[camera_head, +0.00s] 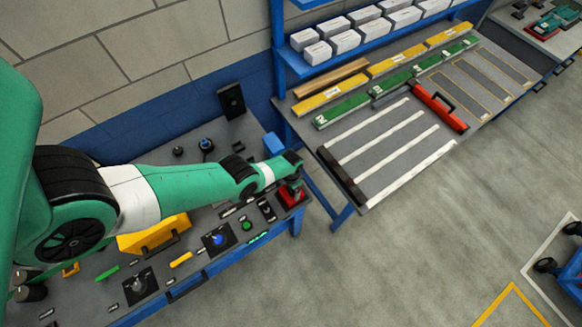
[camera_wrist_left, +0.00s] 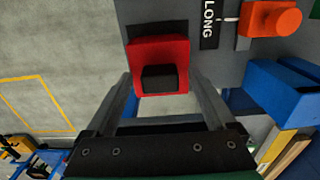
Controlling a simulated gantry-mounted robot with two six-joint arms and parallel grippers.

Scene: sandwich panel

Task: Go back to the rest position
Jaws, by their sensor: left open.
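My left arm reaches across the control bench from the left. Its gripper (camera_head: 294,183) is over the bench's right end, right at a red block (camera_head: 292,197). In the left wrist view the two grey fingers of my left gripper (camera_wrist_left: 161,77) are spread apart and hold nothing. The red block with a black centre (camera_wrist_left: 158,48) shows between and just past the fingertips. I cannot tell if a finger touches it. My right gripper is in neither view.
The control bench has several switches, a yellow box (camera_head: 153,236) and a blue knob (camera_head: 218,239). An orange knob (camera_wrist_left: 283,19) by a LONG label and a blue box (camera_wrist_left: 285,92) are near the gripper. A sloped table (camera_head: 385,165) stands right; open floor (camera_head: 400,260) lies in front.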

